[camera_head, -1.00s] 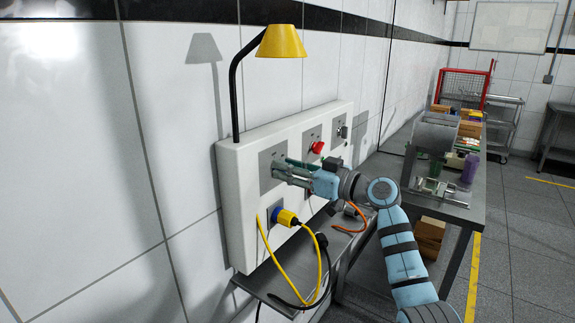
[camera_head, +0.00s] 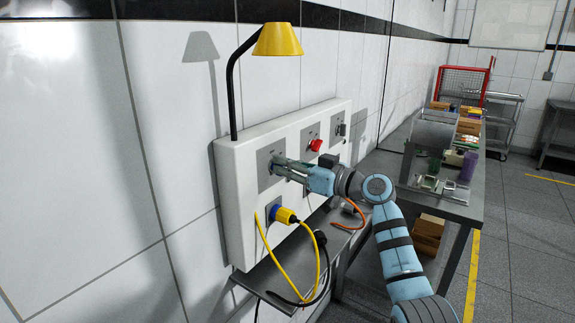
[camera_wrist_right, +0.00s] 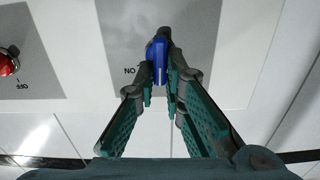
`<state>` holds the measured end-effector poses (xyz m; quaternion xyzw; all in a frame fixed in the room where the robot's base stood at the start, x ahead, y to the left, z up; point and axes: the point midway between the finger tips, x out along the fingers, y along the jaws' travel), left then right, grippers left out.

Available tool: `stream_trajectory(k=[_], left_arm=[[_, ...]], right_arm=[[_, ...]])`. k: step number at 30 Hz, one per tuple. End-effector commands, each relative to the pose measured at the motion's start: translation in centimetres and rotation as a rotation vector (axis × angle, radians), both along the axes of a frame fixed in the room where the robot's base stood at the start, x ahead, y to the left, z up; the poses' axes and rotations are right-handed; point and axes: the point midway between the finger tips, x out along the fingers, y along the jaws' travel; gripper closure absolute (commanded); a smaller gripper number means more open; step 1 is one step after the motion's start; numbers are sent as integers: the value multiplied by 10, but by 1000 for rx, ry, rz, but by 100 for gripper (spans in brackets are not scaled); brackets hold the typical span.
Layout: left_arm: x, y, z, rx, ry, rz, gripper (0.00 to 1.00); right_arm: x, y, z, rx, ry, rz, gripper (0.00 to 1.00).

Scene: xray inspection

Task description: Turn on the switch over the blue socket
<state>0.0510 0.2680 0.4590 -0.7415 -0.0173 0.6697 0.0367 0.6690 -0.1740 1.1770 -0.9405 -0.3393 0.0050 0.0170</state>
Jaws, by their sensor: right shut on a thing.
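The white panel (camera_head: 232,205) hangs on the tiled wall. The fingers hide most of the switch in the head view. My left gripper is out of view.
A red button (camera_head: 316,145) and a dark knob (camera_head: 341,129) are on the panel to the right. A yellow lamp (camera_head: 277,40) overhangs the panel. Yellow and black cables hang below, over a metal shelf (camera_head: 262,278). A cluttered table (camera_head: 465,210) stands further right.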

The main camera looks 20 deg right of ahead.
Motion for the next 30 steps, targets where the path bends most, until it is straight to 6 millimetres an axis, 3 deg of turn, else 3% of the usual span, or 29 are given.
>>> stream_trajectory(k=[30], left_arm=[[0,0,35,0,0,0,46]], right_arm=[[5,-5,-3,624,520,3,100]])
